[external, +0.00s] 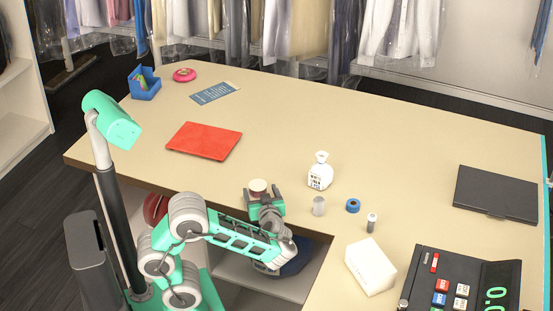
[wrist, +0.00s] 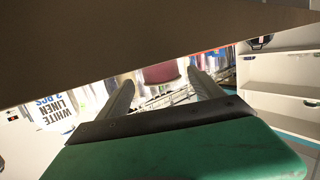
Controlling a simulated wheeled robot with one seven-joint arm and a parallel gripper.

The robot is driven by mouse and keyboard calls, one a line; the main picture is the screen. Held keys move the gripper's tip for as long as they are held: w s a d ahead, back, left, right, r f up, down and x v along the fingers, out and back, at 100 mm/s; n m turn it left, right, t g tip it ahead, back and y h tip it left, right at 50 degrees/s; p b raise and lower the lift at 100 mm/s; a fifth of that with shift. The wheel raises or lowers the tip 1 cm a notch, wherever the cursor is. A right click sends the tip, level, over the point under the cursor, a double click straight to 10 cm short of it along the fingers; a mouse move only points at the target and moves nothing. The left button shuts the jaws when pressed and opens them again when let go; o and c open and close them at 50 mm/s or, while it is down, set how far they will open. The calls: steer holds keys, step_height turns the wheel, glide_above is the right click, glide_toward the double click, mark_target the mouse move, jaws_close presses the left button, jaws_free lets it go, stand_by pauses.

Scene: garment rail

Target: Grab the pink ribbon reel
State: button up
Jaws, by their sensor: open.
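A small reel (external: 258,186) with a pale top and a dull pink-red side stands near the front edge of the table. In the wrist view its pink side (wrist: 162,73) shows between my two fingers, partly cut off by a brown band above. My gripper (external: 263,198) is open and low over the table edge, with its fingers reaching toward the reel, one on either side of it in the wrist view. I cannot tell whether the fingers touch it. A brighter pink round disc (external: 184,75) lies at the far left of the table.
A white block (external: 371,266) is nearer the front. A red folder (external: 204,140) lies left; the table's middle is clear.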

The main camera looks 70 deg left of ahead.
mark_target(258, 184)
steer(key=x, duration=0.7)
steer(key=shift+r, duration=0.2)
steer(key=shift+s, duration=0.1)
steer(key=shift+c, duration=0.3)
steer(key=shift+d, duration=0.1)
steer(key=c, duration=1.2)
steer(key=shift+c, duration=0.4)
steer(key=shift+r, duration=0.1)
